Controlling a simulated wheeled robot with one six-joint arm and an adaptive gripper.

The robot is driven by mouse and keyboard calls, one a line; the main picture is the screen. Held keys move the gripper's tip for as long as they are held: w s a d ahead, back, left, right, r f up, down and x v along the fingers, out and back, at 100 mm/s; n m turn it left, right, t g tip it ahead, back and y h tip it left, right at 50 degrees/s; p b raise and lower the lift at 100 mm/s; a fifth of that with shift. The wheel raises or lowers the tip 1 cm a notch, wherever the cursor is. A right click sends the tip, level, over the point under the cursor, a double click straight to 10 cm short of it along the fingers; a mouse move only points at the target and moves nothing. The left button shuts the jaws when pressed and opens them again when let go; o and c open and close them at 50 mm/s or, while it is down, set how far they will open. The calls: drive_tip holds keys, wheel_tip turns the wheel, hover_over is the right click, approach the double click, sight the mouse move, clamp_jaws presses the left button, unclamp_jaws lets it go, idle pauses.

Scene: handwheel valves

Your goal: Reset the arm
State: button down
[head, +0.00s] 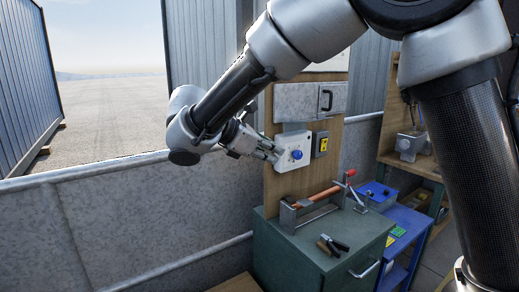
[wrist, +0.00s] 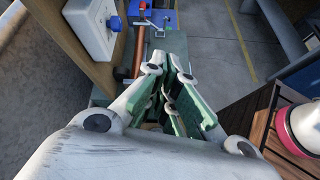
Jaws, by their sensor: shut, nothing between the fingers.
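My gripper (head: 270,150) is at the end of my arm, in front of the wooden panel and just left of a white box with a blue knob (head: 295,151). In the wrist view my gripper (wrist: 168,62) points away from the camera. Its fingers are close together with nothing held between them. The white box also shows at the upper left of the wrist view (wrist: 90,28), apart from the fingers there. In the head view I cannot tell whether the fingertips touch the box.
A grey wall (head: 120,220) runs along the left. A grey box with a handle (head: 308,102) hangs above.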

drive_tip(key=s+d+f+m+g+y, duration=0.3)
drive_tip(key=s+d+m, duration=0.2)
drive_tip(key=d, duration=0.3)
drive_tip(key=s+d+f+m+g+y, duration=0.2)
drive_tip(key=s+d+f+m+y, duration=0.1)
drive_tip(key=s+d+m, duration=0.4)
drive_tip(key=s+d+r+m+t+y, duration=0.1)
drive_tip(key=s+d+m, duration=0.3)
drive_tip(key=d, duration=0.4)
drive_tip(key=s+d+r+m+t+y, duration=0.2)
drive_tip(key=s+d+m, duration=0.3)
drive_tip(key=d, duration=0.4)
drive_tip(key=shift+s+d+r+m+y, duration=0.15)
drive_tip(key=shift+s+r+m+y, duration=0.15)
drive_tip(key=shift+s+y, duration=0.15)
drive_tip(key=c, duration=2.2)
unclamp_jaws()
